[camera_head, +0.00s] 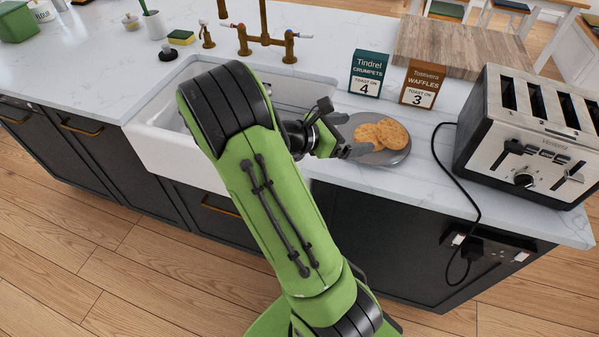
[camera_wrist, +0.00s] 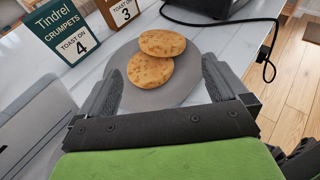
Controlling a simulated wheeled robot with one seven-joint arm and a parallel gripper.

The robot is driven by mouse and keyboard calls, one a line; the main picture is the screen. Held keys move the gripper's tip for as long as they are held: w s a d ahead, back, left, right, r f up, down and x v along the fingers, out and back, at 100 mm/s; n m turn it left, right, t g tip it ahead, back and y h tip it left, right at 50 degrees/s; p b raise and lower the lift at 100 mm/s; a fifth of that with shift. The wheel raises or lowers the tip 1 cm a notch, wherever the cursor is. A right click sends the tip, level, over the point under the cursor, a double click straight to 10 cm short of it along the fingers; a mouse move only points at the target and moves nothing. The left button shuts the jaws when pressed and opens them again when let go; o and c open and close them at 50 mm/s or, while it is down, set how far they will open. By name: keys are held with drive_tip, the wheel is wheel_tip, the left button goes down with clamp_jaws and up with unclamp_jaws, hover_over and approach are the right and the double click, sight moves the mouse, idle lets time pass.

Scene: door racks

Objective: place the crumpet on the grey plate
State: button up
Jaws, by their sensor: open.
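Two round golden crumpets, one (camera_head: 394,134) at the right and one (camera_head: 367,133) at the left in the head view, lie overlapping on the round grey plate (camera_head: 385,157). In the wrist view one crumpet (camera_wrist: 164,42) is farther off and the other (camera_wrist: 150,72) nearer, with the plate (camera_wrist: 180,94) under them. My gripper (camera_head: 350,135) is at the plate's left side in the head view. In the wrist view its fingers (camera_wrist: 163,70) are spread, one on each side of the nearer crumpet, with gaps showing and nothing held.
A steel toaster (camera_head: 528,160) with dark slots stands right of the plate, its black cord (camera_head: 440,165) running over the counter edge. A crumpets card (camera_head: 367,74) and waffles card (camera_head: 424,86) stand behind, before a wooden board (camera_head: 465,45). The white sink (camera_head: 160,140) is left.

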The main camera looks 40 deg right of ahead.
drive_tip(key=s+a+r+m+t+y, duration=0.25)
drive_tip(key=a+m+y, duration=0.25)
drive_tip(key=a, duration=0.5)
drive_tip(key=s+a+r+m+t+y, duration=0.2)
drive_tip(key=a+m+t+y, duration=0.2)
drive_tip(key=a, duration=0.6)
drive_tip(key=s+a+r+m+t+y, duration=0.2)
drive_tip(key=a+m+t+y, duration=0.25)
drive_tip(key=a, duration=0.65)
drive_tip(key=shift+m+g, duration=0.35)
drive_tip(key=shift+g, duration=0.05)
drive_tip(key=r+p, duration=0.5)
drive_tip(key=shift+s+d+r+p, duration=0.1)
drive_tip(key=shift+s+d+p, duration=0.1)
drive_tip(key=shift+p, duration=0.1)
